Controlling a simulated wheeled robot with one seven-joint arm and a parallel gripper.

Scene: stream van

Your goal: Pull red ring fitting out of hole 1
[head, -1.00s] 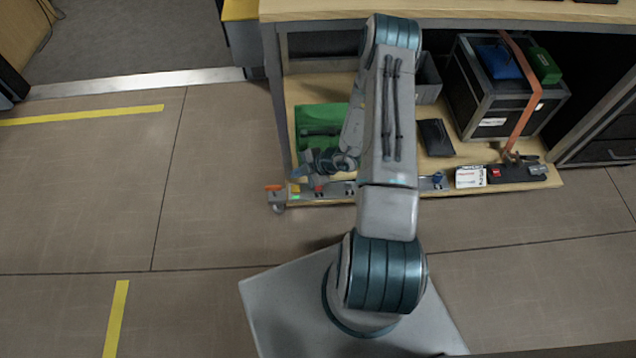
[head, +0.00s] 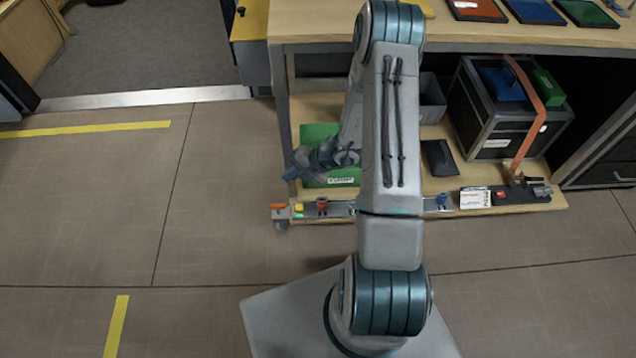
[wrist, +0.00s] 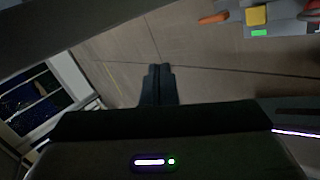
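The red ring fitting (head: 322,203) stands on the grey rail (head: 340,210) along the front edge of the low shelf, right of a yellow block (head: 299,207). How deep it sits in its hole is too small to tell. My gripper (head: 291,175) is above and left of the fitting, apart from it, near the shelf's left end. In the wrist view the two dark fingers of my gripper (wrist: 158,72) lie together with nothing visible between them, pointing over bare floor.
An orange handle (head: 278,206) sits at the rail's left end. A blue fitting (head: 442,200) stands farther right on it. A green case (head: 318,135) lies behind my gripper. A strapped black case (head: 495,115) stands at right. The tabletop overhangs the shelf. Floor at left is clear.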

